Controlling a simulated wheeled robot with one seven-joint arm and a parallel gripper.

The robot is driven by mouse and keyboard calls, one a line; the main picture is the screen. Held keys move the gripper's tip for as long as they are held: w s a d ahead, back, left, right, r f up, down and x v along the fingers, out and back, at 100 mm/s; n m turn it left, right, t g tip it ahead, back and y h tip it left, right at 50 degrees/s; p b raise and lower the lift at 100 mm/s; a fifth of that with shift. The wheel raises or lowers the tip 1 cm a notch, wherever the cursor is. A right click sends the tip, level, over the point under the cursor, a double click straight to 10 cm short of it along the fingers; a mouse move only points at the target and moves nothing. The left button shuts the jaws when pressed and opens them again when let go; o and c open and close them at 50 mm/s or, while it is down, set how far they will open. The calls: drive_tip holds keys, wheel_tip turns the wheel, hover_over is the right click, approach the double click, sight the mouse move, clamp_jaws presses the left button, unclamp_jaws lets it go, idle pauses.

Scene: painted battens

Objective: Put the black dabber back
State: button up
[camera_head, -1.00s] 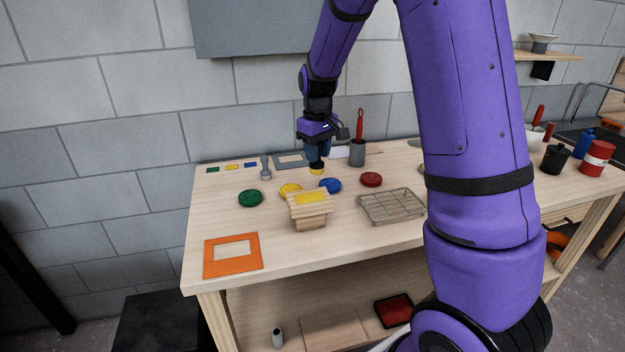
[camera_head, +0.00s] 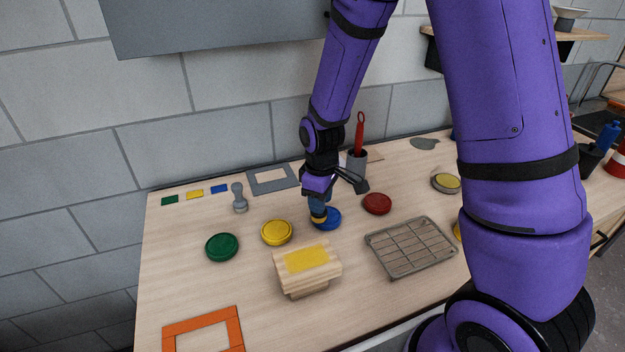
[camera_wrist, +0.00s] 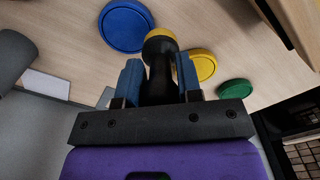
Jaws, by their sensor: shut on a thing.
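My gripper (camera_head: 318,204) is shut on the black dabber (camera_wrist: 158,80), whose body stands between the blue fingers in the wrist view. The dabber's round end is yellow and points away from the gripper. In the head view the yellow end (camera_head: 319,220) is low over the bench, in front of or over the left edge of the blue round pad (camera_head: 331,219); I cannot tell if it touches. The dabber's black body is mostly hidden there by the fingers. A yellow round pad (camera_head: 277,232) lies to the left. A wooden block with a yellow painted patch (camera_head: 307,261) stands nearer the front.
A grey dabber-like tool (camera_head: 239,198) stands at the back left. Green (camera_head: 222,247) and red (camera_head: 377,204) pads flank the others. A wire rack (camera_head: 411,247) lies right, a grey cup with a red-handled tool (camera_head: 357,163) behind, and an orange frame (camera_head: 204,329) front left.

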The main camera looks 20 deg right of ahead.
drive_tip(key=shift+w+d+f, duration=0.15)
drive_tip(key=shift+w+f, duration=0.7)
drive_tip(key=shift+w, duration=1.85)
drive_tip(key=shift+w+d+f, duration=0.1)
drive_tip(key=shift+w+f, duration=0.8)
drive_tip(key=shift+w, duration=1.8)
drive_tip(key=shift+w+d+f, duration=0.15)
drive_tip(key=shift+w+f, duration=0.7)
drive_tip(key=shift+w, duration=1.85)
drive_tip(key=shift+f, duration=0.15)
drive_tip(key=o, duration=1)
wheel_tip(320, 180, up, 8)
drive_tip(key=shift+f, duration=0.1)
